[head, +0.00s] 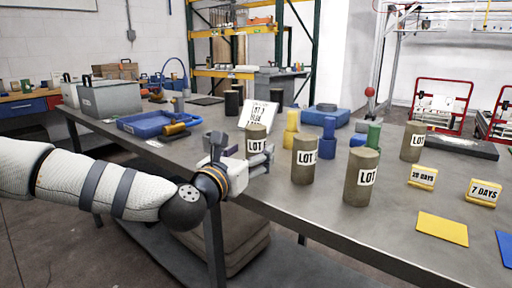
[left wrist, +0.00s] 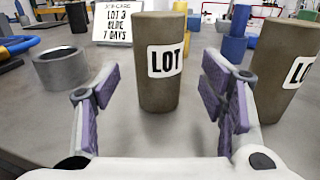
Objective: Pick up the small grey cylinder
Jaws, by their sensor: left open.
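The small grey cylinder (head: 256,132), brownish grey with a white LOT label, stands upright on the table (head: 330,215) near its front edge. It also shows in the left wrist view (left wrist: 157,92), straight ahead and between the lines of the two fingers. My left gripper (head: 261,157) is open and low over the table edge, in front of this cylinder. Its purple-padded fingers (left wrist: 160,96) lie on either side of the cylinder's image, with nothing clearly held. Whether the pads reach around it is hard to tell. My right gripper is not in view.
Taller grey LOT cylinders stand to the right (head: 304,160), (head: 361,178), one close to my right finger in the wrist view (left wrist: 284,70). A grey ring (left wrist: 70,69) sits left. A sign (head: 257,114) stands behind.

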